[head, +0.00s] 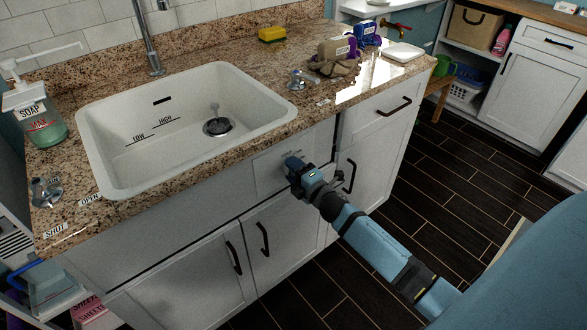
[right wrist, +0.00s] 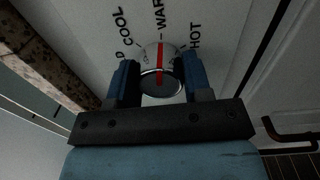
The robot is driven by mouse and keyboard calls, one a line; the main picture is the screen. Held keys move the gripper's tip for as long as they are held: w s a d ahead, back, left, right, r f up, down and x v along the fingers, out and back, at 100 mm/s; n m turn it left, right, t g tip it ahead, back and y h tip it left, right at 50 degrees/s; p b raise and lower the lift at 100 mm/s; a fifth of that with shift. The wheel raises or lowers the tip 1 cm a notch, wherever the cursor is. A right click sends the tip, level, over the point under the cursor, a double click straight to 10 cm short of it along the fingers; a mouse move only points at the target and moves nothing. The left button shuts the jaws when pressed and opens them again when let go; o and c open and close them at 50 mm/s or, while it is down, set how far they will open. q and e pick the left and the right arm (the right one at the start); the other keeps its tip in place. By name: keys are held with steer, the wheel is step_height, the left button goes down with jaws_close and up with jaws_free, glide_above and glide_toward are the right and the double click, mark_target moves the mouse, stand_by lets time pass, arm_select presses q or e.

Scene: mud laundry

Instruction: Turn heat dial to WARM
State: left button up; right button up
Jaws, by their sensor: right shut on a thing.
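The heat dial (right wrist: 158,60) is a round pale knob with a red pointer line, on the white cabinet front under the sink counter. In the right wrist view the labels COOL, WARM and HOT stand around it, with another partly hidden at the left. The red line points up at about the WARM label (right wrist: 158,18). My right gripper (right wrist: 160,78) is shut on the dial, one blue finger on each side. In the head view my right gripper (head: 292,166) is against the cabinet front and hides the dial. My left gripper is not in view.
Above is the granite counter (head: 272,158) with a white sink (head: 100,142). A soap bottle (head: 38,122) stands at left. A yellow sponge (head: 272,34) and several small items lie at the back. Black cabinet handles (head: 349,177) are close to my right gripper.

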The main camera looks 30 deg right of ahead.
stand_by(0.3)
steer(key=o, duration=0.9)
steer(key=shift+c, duration=0.2)
steer(key=shift+o, duration=0.3)
steer(key=shift+s, duration=0.1)
steer(key=s+d, duration=0.1)
steer(key=s, duration=1.2)
steer(key=shift+s+f+p, duration=0.2)
steer(key=shift+s+p, duration=0.1)
steer(key=shift+p, duration=0.1)
